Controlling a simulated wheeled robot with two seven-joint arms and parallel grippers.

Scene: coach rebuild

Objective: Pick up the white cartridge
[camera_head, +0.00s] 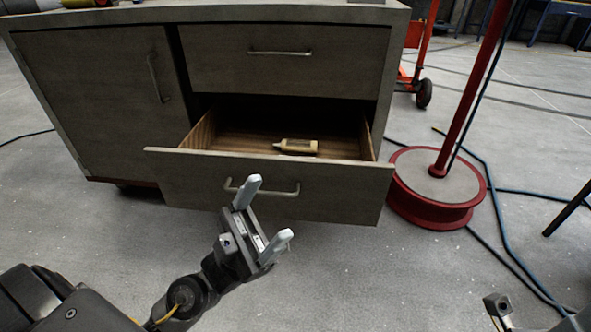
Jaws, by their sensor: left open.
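A small tan or cream cartridge (297,146) with a narrow nozzle lies on its side in the open lower drawer (270,182) of a grey cabinet. Its nozzle points left, and it looks more beige than white. My left gripper (271,207) is open and empty. It is in front of the drawer, nearer to me than the drawer front and its handle, with its fingers pointing up and to the right. The cartridge is in full view and apart from the gripper.
The grey cabinet (95,90) has a closed upper drawer (280,68) above the open one and a closed door at left. A red pole on a round red-rimmed base (435,205) stands right of the drawer. Dark cables run over the floor there. The drawer is otherwise empty.

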